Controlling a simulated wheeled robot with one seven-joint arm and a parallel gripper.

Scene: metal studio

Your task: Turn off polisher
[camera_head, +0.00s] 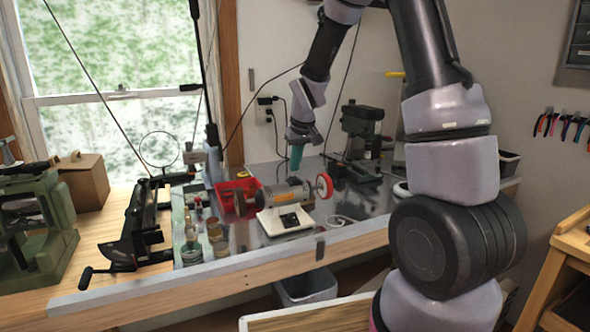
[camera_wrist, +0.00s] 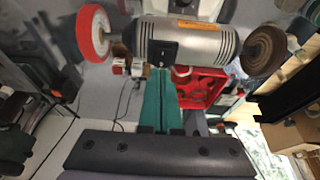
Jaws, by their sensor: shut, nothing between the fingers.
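The polisher (camera_head: 288,196) stands on the workbench, with a grey motor body on a white base (camera_head: 283,227). It has a red-rimmed wheel (camera_head: 324,185) at right and a brown wheel (camera_head: 240,203) at left. A dark panel (camera_head: 290,220) is on the front of the base; its switch position is too small to tell. My gripper (camera_head: 296,158) has teal fingers, shut and empty, pointing down above and behind the motor. In the wrist view the motor body (camera_wrist: 190,42) fills the upper middle, with a small black rectangular part. My gripper (camera_wrist: 160,74) appears just below it there.
A red bin (camera_head: 238,188) sits behind the polisher at left. Small jars (camera_head: 191,253) stand left of it. A drill press (camera_head: 360,128) is at the back right. A black bench tool (camera_head: 137,230) lies at left. A loop of white cable (camera_head: 340,221) lies right of the base.

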